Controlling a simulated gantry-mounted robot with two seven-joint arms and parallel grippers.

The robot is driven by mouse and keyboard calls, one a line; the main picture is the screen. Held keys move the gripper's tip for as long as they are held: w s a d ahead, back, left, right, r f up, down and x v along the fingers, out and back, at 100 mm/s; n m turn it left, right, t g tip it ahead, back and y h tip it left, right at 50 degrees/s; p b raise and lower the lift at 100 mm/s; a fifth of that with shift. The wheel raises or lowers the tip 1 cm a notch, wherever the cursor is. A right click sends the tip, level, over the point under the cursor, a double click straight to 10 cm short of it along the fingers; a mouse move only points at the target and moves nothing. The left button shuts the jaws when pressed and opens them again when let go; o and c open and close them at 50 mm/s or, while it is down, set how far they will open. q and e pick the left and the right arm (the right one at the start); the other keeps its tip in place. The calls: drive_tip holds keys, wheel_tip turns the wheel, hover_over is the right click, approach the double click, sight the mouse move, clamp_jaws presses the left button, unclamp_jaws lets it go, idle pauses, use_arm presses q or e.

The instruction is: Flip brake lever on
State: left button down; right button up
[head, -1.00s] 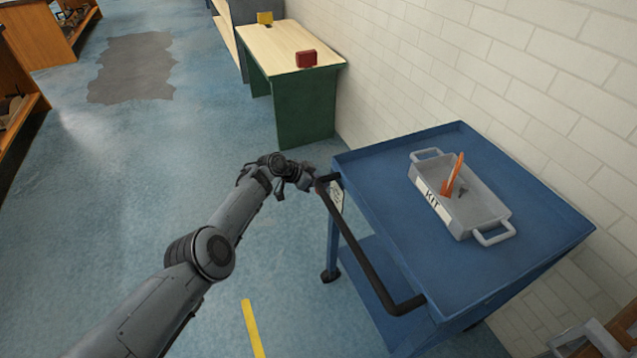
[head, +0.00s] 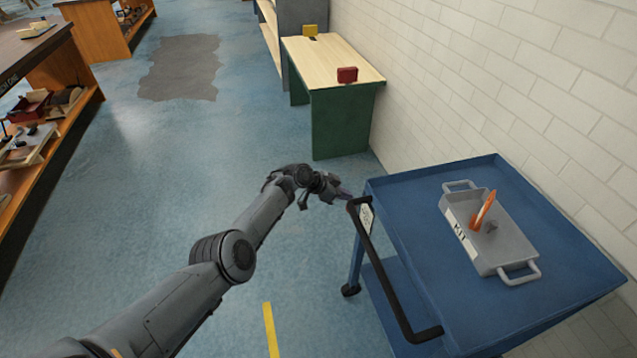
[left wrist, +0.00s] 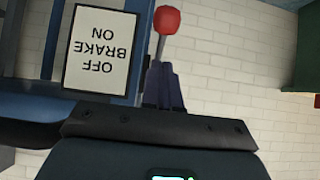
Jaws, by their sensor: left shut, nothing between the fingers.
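The blue cart (head: 400,185) stands at right in the head view. A white brake sign (head: 366,215) sits on its near left side; in the left wrist view the sign (left wrist: 101,50) reads upside down, "ON" above "BRAKE" and "OFF". Right of the sign is the brake lever (left wrist: 167,19), with a red ball knob and thin grey stem pointing up toward the "ON" end. My left gripper (head: 342,195) is at the cart's handle corner. Its dark fingers (left wrist: 163,82) are shut and empty, overlapping the lower stem; contact cannot be told. My right gripper is out of view.
The cart's black handle (head: 385,275) runs along its left edge beside my gripper. A grey KIT tray (head: 500,262) with an orange-handled tool is on top. A green-sided table (head: 340,125) stands behind by the white brick wall. Open blue floor lies left.

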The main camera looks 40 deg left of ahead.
use_arm(q)
drive_tip(key=s+f+p+v, duration=0.1)
drive_tip(key=p+v, duration=0.5)
drive_tip(key=v, duration=0.2)
drive_tip(key=shift+s+a, duration=0.3)
drive_tip(key=shift+a, duration=0.25)
